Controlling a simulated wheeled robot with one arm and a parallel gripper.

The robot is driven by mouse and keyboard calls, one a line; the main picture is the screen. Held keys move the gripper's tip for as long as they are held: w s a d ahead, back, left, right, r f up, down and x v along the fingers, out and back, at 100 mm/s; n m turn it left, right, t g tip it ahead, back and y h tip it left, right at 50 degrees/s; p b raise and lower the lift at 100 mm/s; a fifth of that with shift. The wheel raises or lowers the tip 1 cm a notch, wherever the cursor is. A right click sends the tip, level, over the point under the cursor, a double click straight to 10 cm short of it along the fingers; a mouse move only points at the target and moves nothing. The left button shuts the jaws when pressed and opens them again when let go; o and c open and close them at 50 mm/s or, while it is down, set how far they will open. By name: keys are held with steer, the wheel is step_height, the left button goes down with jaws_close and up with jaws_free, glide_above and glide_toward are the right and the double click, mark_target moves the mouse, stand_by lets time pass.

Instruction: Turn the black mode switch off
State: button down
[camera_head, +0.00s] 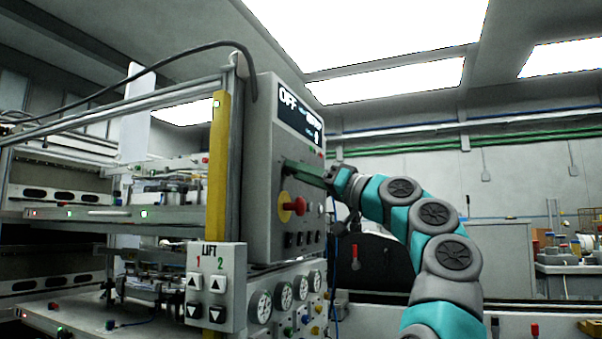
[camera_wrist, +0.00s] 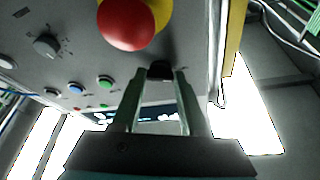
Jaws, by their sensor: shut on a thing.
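The black mode switch (camera_wrist: 160,70) is a small dark knob on the grey control panel (camera_head: 262,205). In the wrist view it sits between my two fingertips, and my gripper (camera_wrist: 161,78) is shut on it. In the head view my gripper (camera_head: 290,166) reaches the panel from the right, just below the display, and its fingers cover the switch. The display (camera_head: 298,116) reads OFF in large letters, with smaller text that I cannot read. The way the knob points is hard to tell.
A red emergency button (camera_head: 299,205) on a yellow base lies just below my fingers, close to them in the wrist view (camera_wrist: 126,24). A grey rotary knob (camera_wrist: 46,46) and coloured buttons (camera_wrist: 76,89) share the panel. A LIFT box (camera_head: 215,285) stands lower left.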

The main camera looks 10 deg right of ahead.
steer(key=shift+c, duration=2.2)
jaws_free()
steer(key=b+v, duration=0.3)
steer(key=v, duration=0.4)
steer(key=shift+s+d+f, duration=0.2)
steer(key=shift+s+d, duration=0.05)
steer(key=shift+s, duration=0.05)
